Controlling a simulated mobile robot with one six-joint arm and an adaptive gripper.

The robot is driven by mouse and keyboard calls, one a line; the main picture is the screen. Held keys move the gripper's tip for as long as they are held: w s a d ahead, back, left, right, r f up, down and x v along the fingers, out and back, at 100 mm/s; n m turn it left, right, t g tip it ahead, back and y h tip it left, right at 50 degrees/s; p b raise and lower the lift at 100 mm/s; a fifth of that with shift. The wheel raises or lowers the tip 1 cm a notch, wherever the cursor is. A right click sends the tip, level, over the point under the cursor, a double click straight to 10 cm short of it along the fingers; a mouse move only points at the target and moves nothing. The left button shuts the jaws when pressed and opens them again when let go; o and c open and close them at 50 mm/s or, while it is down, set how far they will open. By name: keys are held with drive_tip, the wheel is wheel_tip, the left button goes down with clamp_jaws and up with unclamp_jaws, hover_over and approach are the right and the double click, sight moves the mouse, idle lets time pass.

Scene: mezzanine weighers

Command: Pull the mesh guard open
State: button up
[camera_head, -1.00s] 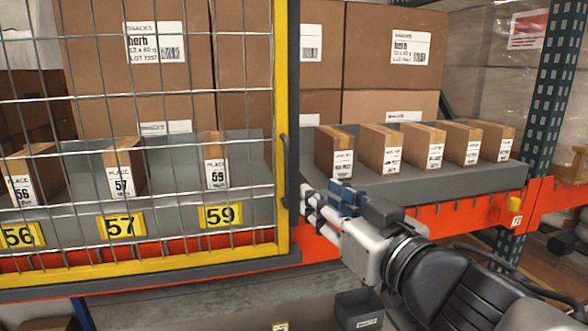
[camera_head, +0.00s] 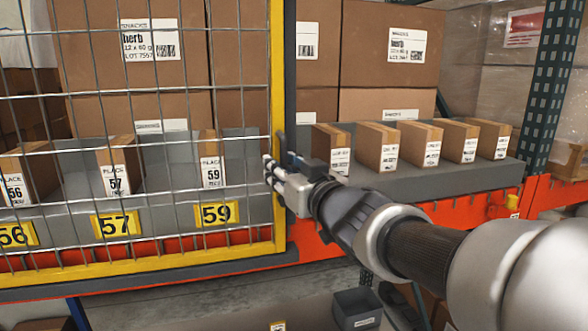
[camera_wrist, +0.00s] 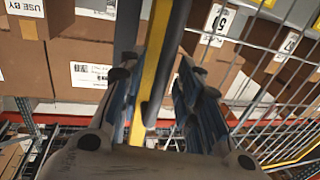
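The mesh guard (camera_head: 278,90) is a wire grid in a yellow frame across the left of the head view. Its yellow edge also shows in the wrist view (camera_wrist: 156,60). A dark upright handle (camera_wrist: 168,70) runs along that edge. My gripper (camera_head: 272,172) is at the guard's right edge in the head view, by the lower part of the handle. In the wrist view my gripper (camera_wrist: 157,88) has its blue-padded fingers apart, with the handle and yellow edge seen between them. I cannot tell whether either finger touches the handle.
Behind the mesh, small boxes (camera_head: 112,168) stand on a grey shelf above yellow number plates. More small boxes (camera_head: 376,146) stand right of a dark post (camera_head: 290,60). An orange beam (camera_head: 440,207) runs below. A dark bin (camera_head: 357,308) sits low down.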

drive_tip(key=shift+c, duration=0.3)
clamp_jaws()
idle(0.4)
